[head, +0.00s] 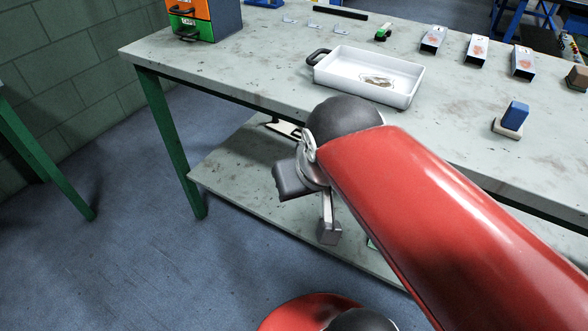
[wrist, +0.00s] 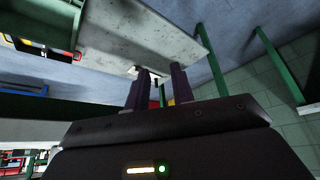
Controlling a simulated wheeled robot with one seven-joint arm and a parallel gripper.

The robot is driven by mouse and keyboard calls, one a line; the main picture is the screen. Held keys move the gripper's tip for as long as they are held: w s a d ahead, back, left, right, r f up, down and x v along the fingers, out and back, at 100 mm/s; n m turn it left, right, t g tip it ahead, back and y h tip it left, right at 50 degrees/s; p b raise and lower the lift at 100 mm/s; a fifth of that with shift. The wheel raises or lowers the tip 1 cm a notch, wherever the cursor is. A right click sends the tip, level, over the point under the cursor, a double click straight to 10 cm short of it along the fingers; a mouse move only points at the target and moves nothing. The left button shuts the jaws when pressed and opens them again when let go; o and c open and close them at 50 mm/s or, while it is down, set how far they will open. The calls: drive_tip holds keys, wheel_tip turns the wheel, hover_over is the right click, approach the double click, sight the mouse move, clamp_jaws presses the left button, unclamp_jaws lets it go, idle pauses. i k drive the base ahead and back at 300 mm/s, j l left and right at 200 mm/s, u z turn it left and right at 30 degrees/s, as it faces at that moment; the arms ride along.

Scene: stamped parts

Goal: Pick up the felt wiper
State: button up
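A blue block on a pale base (head: 514,118), which looks like the felt wiper, stands on the worn grey workbench (head: 450,135) at the right in the head view. I cannot make it out in the wrist view. My gripper (wrist: 160,78) shows two dark fingers standing apart with nothing between them. In the head view it hangs in front of the bench's near edge, left of the wiper and well apart from it, partly hidden by my red arm.
A white tray (head: 345,78) with a dark handle sits at the bench's middle. Several small boxes (head: 478,48) stand behind the wiper, and a brown block (head: 577,78) at the far right. Orange and green drawers (head: 194,28) stand at the back left. A lower shelf (head: 232,178) runs underneath.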

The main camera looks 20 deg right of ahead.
sight(510, 126)
drive_tip(key=j+z, duration=0.15)
drive_tip(key=z, duration=1.55)
drive_tip(key=i+l+z, duration=0.2)
drive_tip(key=k+j, duration=0.1)
